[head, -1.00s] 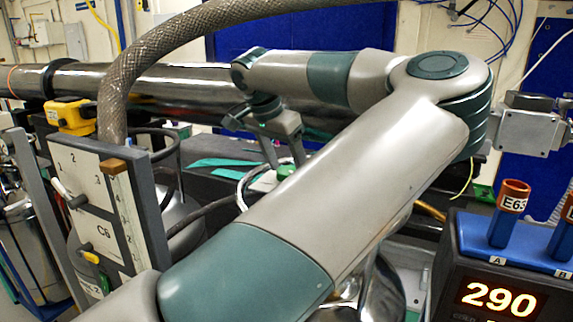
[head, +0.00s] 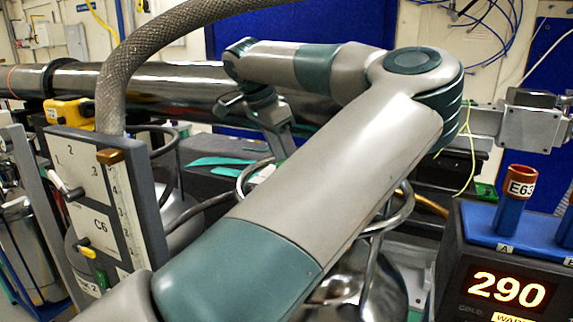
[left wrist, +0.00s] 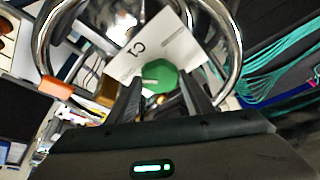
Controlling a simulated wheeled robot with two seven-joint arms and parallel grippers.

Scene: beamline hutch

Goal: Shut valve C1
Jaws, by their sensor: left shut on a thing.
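Valve C1 has a green knob (left wrist: 160,77) beside a white tag (left wrist: 178,42) reading "C1" in the left wrist view. My left gripper (left wrist: 163,86) is shut on the green knob, one dark finger on each side. In the head view my left gripper (head: 282,152) points down behind my own forearm. The forearm hides the knob and the fingertips there. My right gripper is in neither view.
A curved metal ring (left wrist: 233,50) surrounds the valve closely. A display reading 290 (head: 506,290) and a blue tube rack (head: 480,232) stand at right.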

